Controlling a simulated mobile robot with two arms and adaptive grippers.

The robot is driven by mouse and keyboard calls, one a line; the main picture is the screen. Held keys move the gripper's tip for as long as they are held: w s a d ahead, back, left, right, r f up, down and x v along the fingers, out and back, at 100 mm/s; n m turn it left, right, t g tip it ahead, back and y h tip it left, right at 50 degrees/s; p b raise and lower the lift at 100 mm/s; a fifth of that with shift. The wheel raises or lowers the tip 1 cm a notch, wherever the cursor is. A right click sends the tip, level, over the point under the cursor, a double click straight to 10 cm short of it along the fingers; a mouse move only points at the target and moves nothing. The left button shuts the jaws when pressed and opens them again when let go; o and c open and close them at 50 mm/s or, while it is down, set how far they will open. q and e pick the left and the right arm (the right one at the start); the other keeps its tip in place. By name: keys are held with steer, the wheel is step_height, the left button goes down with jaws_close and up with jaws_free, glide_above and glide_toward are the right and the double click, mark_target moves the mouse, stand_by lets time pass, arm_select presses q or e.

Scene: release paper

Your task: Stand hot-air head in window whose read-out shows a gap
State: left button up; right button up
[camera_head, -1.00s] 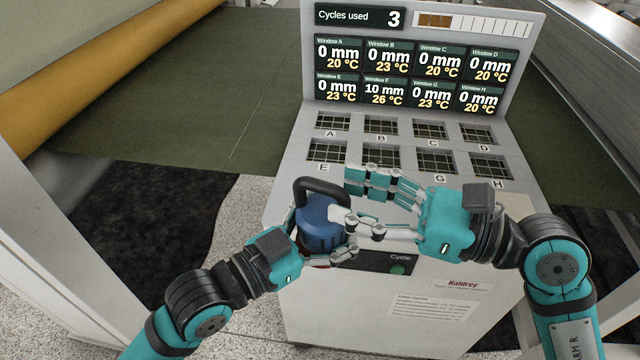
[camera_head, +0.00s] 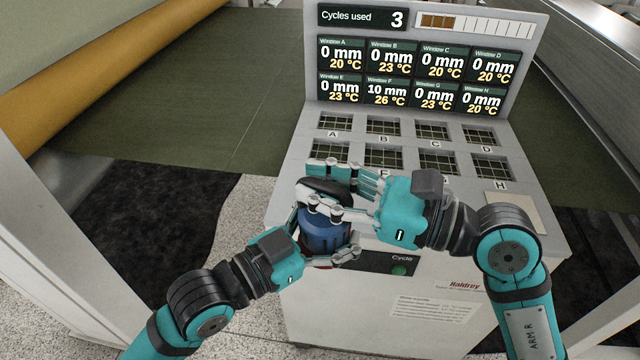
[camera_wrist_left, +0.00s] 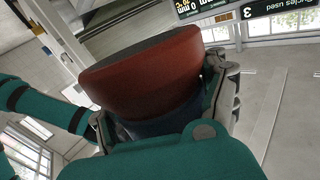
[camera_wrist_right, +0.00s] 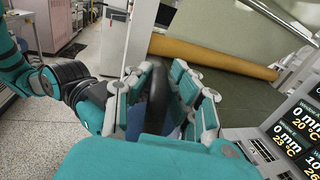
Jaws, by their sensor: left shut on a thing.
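The hot-air head (camera_head: 322,238) is a blue body with a black loop handle, held at the console's front left. Its dark red end fills the middle of the left wrist view (camera_wrist_left: 140,82). My left gripper (camera_head: 334,228) is shut on the blue body. My right gripper (camera_head: 320,187) is open, with its fingers on either side of the black handle (camera_wrist_right: 157,95); whether they touch it is unclear. The Window F read-out (camera_head: 387,91) shows 10 mm and 26 °C; the other read-outs show 0 mm. Window F (camera_head: 383,157) is a gridded opening, its lower edge partly covered by my right fingers.
The grey console (camera_head: 300,128) has two rows of gridded windows below the display. The counter (camera_head: 361,17) reads Cycles used 3. A green Cycle button (camera_head: 398,270) is on the front. A dark green sheet (camera_head: 190,115) and brown roll (camera_head: 100,70) lie at left.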

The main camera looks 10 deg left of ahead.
arm_select(q)
steer(key=shift+r, duration=0.2)
steer(key=o, duration=2)
steer(key=shift+f, duration=0.15)
